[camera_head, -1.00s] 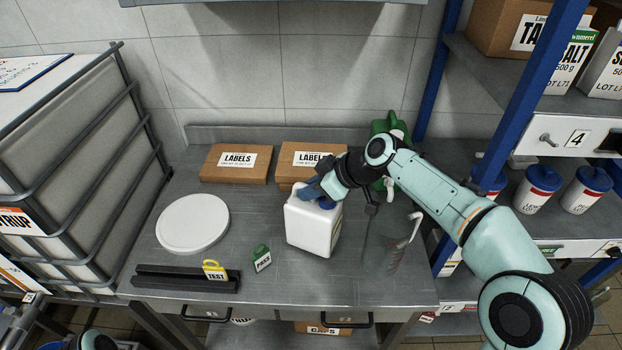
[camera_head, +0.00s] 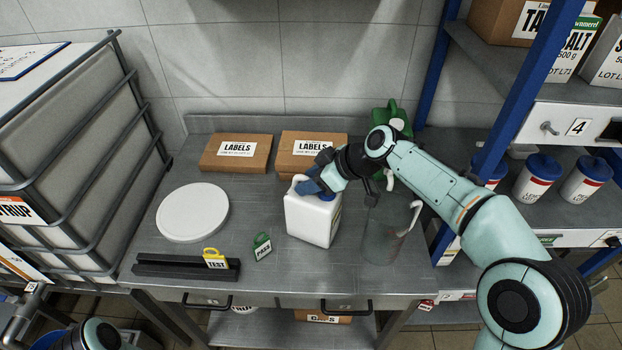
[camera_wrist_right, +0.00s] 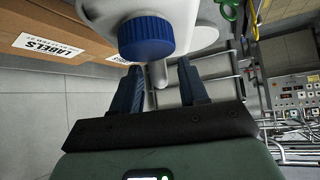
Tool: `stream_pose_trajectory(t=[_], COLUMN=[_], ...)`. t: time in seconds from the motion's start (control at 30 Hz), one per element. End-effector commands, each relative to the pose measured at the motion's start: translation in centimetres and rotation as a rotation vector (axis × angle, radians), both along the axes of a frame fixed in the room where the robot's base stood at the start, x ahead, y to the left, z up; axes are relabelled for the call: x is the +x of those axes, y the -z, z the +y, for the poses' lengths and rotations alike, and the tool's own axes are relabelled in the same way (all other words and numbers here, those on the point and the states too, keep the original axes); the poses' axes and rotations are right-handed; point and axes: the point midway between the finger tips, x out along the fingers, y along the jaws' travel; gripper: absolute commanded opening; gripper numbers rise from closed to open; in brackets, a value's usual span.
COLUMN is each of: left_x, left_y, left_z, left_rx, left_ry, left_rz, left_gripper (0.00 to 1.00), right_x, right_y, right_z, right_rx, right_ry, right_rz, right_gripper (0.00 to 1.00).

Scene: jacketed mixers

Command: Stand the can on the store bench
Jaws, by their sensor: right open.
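The can is a white jerrycan (camera_head: 311,221) with a blue cap, standing upright on the grey bench (camera_head: 270,285). Its blue cap (camera_wrist_right: 146,38) and white body fill the top of the right wrist view. My right gripper (camera_head: 312,186) is at the top of the can, beside the cap. In the wrist view, its two blue fingers (camera_wrist_right: 160,88) are apart, with part of the white handle (camera_wrist_right: 158,73) showing between them. I cannot tell whether they touch it. My left gripper is out of view; only a bit of that arm shows at the bottom left.
Two LABELS boxes (camera_head: 236,152) stand behind the can, with a green can (camera_head: 392,118) at back right. A clear jug (camera_head: 380,243) is close on the right. A white round lid (camera_head: 193,212), black rail (camera_head: 185,266) and green PASS tag (camera_head: 262,247) lie left.

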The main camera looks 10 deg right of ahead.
Motion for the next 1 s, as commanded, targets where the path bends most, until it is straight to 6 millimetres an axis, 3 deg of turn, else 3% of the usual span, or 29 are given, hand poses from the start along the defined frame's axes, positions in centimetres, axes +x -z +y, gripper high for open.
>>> stream_pose_trajectory(t=[0.5,0.7,1.0], left_x=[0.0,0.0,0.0], left_y=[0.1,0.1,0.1], left_z=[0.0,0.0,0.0], left_rx=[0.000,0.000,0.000], left_ry=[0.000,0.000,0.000], left_rz=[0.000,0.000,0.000], left_gripper=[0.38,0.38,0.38], right_x=[-4.4,-5.2,-5.3], right_y=[-7.2,-8.3,-8.5], right_z=[-5.6,-6.6,-6.7], right_rx=[-0.001,0.000,0.000], right_ry=[0.003,0.001,0.001], right_rz=[-0.005,-0.002,-0.001], right_gripper=[0.43,0.43,0.43])
